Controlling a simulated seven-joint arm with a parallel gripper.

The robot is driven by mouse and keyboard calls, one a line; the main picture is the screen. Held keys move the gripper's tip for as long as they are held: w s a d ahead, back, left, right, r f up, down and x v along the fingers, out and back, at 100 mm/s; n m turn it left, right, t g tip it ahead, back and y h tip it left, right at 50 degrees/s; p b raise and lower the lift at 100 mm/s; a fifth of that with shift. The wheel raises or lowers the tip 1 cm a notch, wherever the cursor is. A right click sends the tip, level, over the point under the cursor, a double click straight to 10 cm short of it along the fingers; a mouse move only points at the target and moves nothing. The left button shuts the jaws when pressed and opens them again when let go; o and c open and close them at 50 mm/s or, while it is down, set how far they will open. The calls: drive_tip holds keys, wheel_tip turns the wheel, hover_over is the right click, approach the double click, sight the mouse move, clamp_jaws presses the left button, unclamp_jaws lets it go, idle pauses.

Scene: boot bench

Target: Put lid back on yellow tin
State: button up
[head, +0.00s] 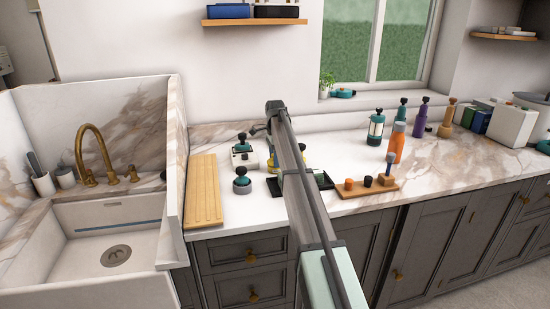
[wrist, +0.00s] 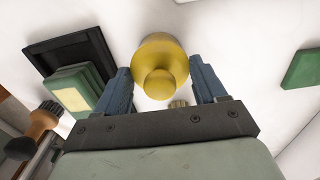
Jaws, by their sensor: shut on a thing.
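In the wrist view, a round yellow lid (wrist: 161,52) with a ball-shaped knob lies between the two blue fingers of my gripper (wrist: 161,75). My gripper is shut on this yellow lid. I cannot tell whether the yellow tin is beneath it, since no tin body shows clearly there.
A black tray (wrist: 52,52) holds green blocks, one with a yellow face (wrist: 72,99). A wooden-handled brush (wrist: 42,121) is nearby. In the head view, a wooden board (head: 205,190) lies left, a wooden stand (head: 350,191) right, and several bottles, one orange (head: 396,145), stand behind.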

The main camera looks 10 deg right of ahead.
drive_tip(key=o, duration=1.1)
drive_tip(key=shift+r, duration=3.5)
clamp_jaws()
drive_tip(key=shift+f, duration=1.9)
